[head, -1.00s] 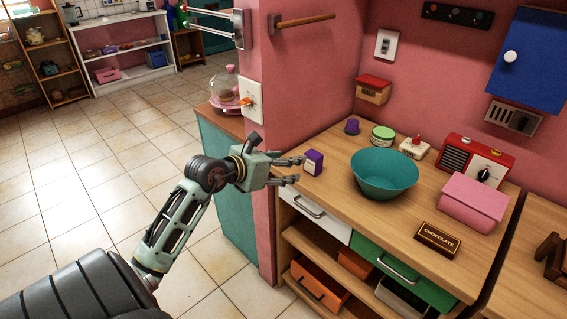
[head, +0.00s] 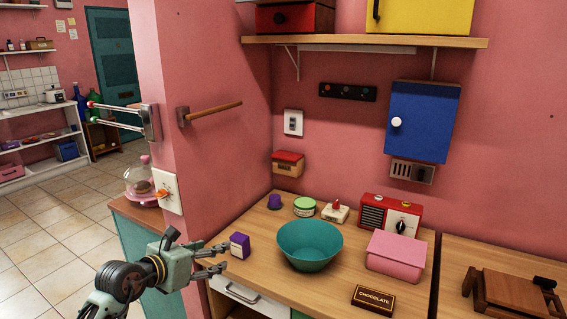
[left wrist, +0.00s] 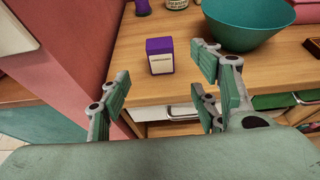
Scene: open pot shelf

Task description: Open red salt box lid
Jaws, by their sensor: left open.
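The salt box (head: 288,169), a small wooden box with a red lid (head: 288,156), hangs on the pink wall above the back left of the counter in the head view. Its lid looks shut. It does not show in the left wrist view. My left gripper (head: 222,258) is open and empty at the counter's left front, well below and in front of the salt box. Its spread fingers also show in the left wrist view (left wrist: 165,95). My right gripper is not in view.
A purple box (head: 240,245) stands just beyond my left fingers. A teal bowl (head: 310,246), a green-lidded tin (head: 304,207), a purple cup (head: 274,202) and a pink box (head: 396,256) stand on the counter.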

